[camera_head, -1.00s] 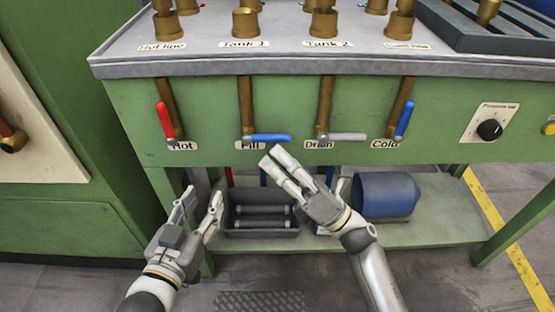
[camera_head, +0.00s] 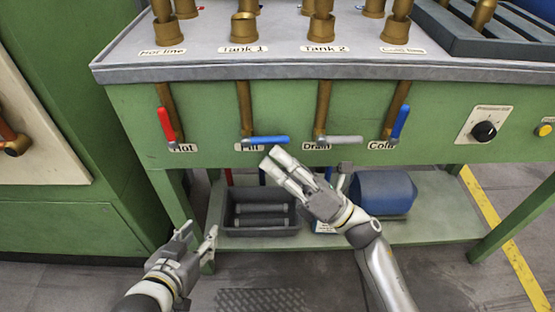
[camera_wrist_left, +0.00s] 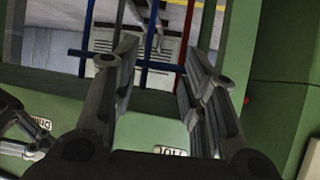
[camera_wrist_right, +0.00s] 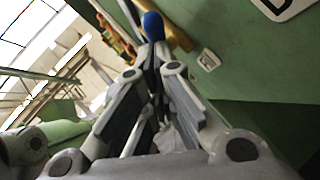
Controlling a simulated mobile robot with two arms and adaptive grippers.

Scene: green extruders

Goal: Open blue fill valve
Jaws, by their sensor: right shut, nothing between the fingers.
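The blue Fill valve handle (camera_head: 267,140) lies horizontal, pointing right from the brass Fill pipe (camera_head: 244,104) on the green front panel. Its blue rounded end (camera_wrist_right: 152,25) shows just beyond the fingertips in the right wrist view. My right gripper (camera_head: 274,153) is shut and empty, its fingertips just below the handle in the head view; whether they touch it I cannot tell. My left gripper (camera_head: 201,230) is open and empty, low at the left, in front of the lower shelf. Its spread fingers also show in the left wrist view (camera_wrist_left: 160,52).
The red Hot handle (camera_head: 166,123) and blue Cold handle (camera_head: 400,122) stand steep; the grey Drain handle (camera_head: 339,139) is horizontal, right of Fill. A grey crate (camera_head: 263,230) and blue cylinder (camera_head: 385,192) are on the lower shelf (camera_head: 440,217). The tabletop edge (camera_head: 300,69) overhangs the panel.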

